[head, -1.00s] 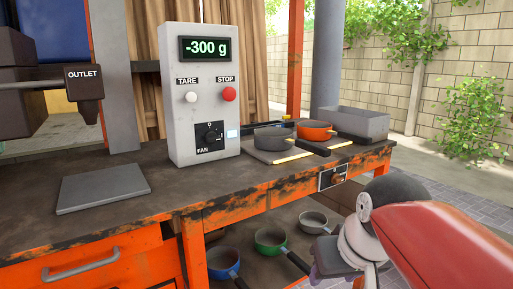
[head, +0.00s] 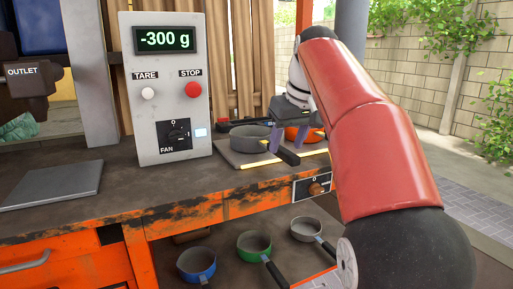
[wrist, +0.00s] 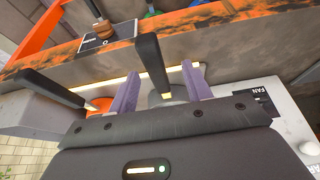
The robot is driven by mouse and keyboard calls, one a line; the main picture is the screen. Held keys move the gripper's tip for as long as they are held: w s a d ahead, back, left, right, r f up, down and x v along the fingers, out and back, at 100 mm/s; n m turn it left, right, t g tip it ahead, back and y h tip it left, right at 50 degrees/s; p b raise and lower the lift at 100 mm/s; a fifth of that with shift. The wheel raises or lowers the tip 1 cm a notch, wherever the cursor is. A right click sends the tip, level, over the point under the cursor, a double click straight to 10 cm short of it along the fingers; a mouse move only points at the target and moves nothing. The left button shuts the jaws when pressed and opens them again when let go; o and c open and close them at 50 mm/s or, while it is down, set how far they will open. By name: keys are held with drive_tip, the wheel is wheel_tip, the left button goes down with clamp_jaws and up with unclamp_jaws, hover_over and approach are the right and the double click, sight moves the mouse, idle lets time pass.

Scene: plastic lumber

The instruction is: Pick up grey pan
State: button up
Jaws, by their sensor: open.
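The grey pan (head: 248,139) sits upright on a flat plate on the bench, right of the control box, its black handle pointing front right. My gripper (head: 293,149) hangs over the bench by the handle, with its purple fingers apart. In the wrist view, the black handle (wrist: 151,62) shows between the two open fingers (wrist: 160,68), and part of the grey pan body (wrist: 160,98) shows behind them. I cannot tell whether the fingers reach down to the handle's height. Nothing is held.
An orange pan (head: 298,133) sits close behind my gripper, partly hidden. The control box (head: 166,90) reads -300 g. A flat grey plate (head: 52,185) lies at left. Blue (head: 197,265), green (head: 254,247) and light grey (head: 306,229) pans are below the bench.

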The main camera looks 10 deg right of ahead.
sight(285, 150)
drive_tip(key=x, duration=0.3)
drive_tip(key=b+x, duration=0.1)
drive_tip(key=x, duration=0.1)
drive_tip(key=shift+w+d+r, duration=0.1)
drive_tip(key=shift+w+d, duration=0.15)
drive_tip(key=shift+w, duration=0.1)
drive_tip(key=shift+r, duration=0.1)
clamp_jaws()
